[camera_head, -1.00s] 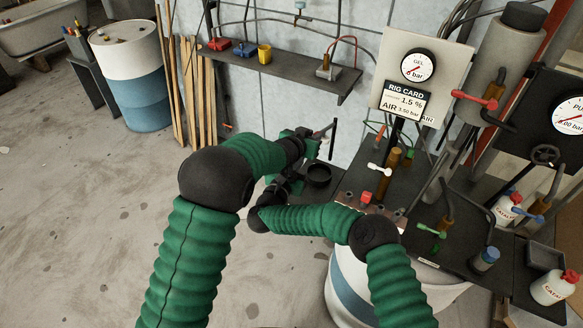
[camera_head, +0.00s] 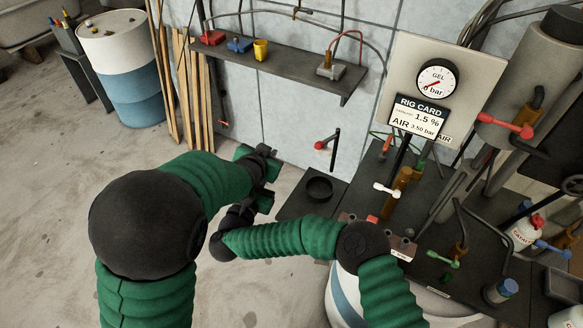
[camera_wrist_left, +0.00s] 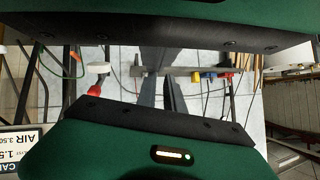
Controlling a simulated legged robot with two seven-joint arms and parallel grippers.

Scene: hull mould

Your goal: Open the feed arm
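A thin black upright with a short side lever ending in a red knob (camera_head: 319,145) stands beside a round black cup (camera_head: 319,188) on a dark plate. No label marks which part is the feed arm. My left gripper (camera_head: 266,163) is left of this lever, clear of it. In the left wrist view its green and black jaws (camera_wrist_left: 160,80) are apart, with nothing seen held. My right gripper (camera_head: 236,222) is just below the left one, partly hidden by the arms; its fingers are unclear. A white-handled valve (camera_head: 386,190) stands right of the cup.
A wall shelf (camera_head: 300,78) holds small coloured items. The rig card (camera_head: 417,117) hangs under a gauge. A red lever (camera_head: 508,126), a green lever (camera_head: 443,259) and bottles crowd the right. The floor (camera_head: 55,210) at left is clear.

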